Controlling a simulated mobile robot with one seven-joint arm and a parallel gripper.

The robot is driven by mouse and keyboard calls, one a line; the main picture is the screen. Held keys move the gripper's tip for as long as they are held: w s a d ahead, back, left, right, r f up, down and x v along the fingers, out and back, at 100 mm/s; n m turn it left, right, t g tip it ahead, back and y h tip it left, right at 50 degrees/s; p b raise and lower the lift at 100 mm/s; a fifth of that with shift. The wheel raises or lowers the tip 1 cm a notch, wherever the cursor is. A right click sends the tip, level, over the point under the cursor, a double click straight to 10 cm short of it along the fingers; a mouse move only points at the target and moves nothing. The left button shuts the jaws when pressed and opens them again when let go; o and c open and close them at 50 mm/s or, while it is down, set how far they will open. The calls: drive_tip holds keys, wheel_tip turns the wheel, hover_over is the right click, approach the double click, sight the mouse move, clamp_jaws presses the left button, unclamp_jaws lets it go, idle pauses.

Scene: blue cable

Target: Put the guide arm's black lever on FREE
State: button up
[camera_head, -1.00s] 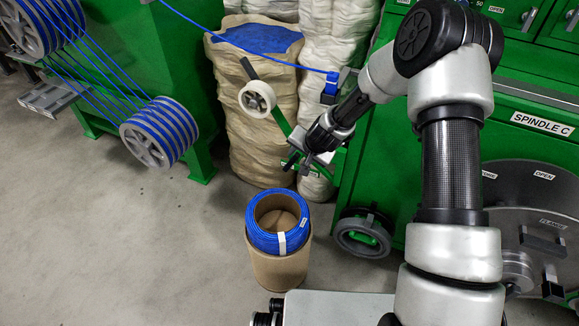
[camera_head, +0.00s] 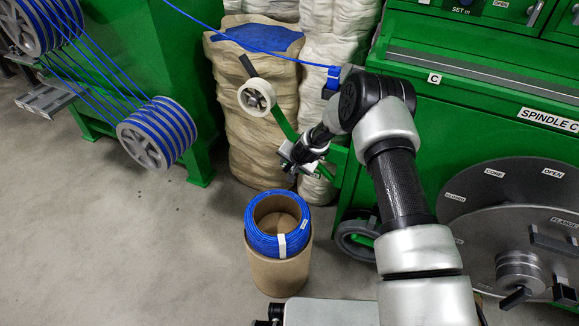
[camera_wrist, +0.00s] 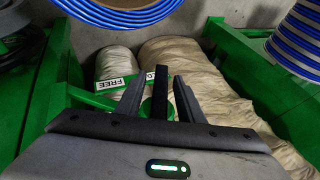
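The guide arm (camera_head: 281,121) is a green bar with a white roller (camera_head: 257,97) and a dark upper end, in front of the sacks in the head view. My gripper (camera_head: 291,172) is at its lower end and hides the lever there. In the wrist view my gripper (camera_wrist: 160,82) is open, with its dark fingers apart. The black lever (camera_wrist: 161,92) appears as an upright dark bar between them; I cannot tell whether either finger touches it. A white FREE label (camera_wrist: 112,84) is left of the fingers on a green strip. Another label (camera_wrist: 150,75), partly hidden, lies behind the fingertips.
A blue cable coil (camera_head: 263,243) sits on a cardboard drum (camera_head: 279,272) below my gripper. Blue cable (camera_head: 235,43) runs overhead to a blue guide. The green spindle machine (camera_head: 470,110) stands right, large sacks (camera_head: 250,140) behind. The floor at left is clear.

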clamp_jaws()
